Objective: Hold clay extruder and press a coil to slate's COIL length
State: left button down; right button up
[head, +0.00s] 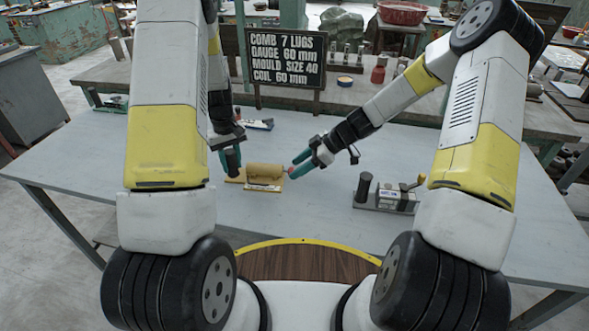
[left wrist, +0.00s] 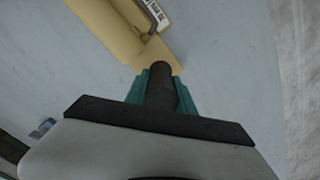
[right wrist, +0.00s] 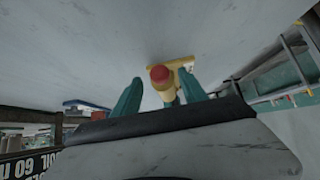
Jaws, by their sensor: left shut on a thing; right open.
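The clay extruder (head: 265,172) is a tan barrel on a tan base, lying on the grey table. It has a dark upright grip (left wrist: 162,85) at its left end and a red knob (right wrist: 160,74) at its right end. My left gripper (head: 230,160) is shut on the dark grip. My right gripper (head: 300,166) is open, with its teal fingers either side of the red knob; contact cannot be told. A small scale (left wrist: 155,12) shows beside the barrel in the left wrist view. The slate (head: 285,58) reads "COIL 60 mm". I see no clay coil.
A grey device (head: 385,200) with a dark post and yellow handle stands on the table to the right. The table's front middle is clear.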

jog(key=shift+x, duration=0.95)
jog(key=shift+c, duration=0.2)
grip_shut()
dwell(0.6)
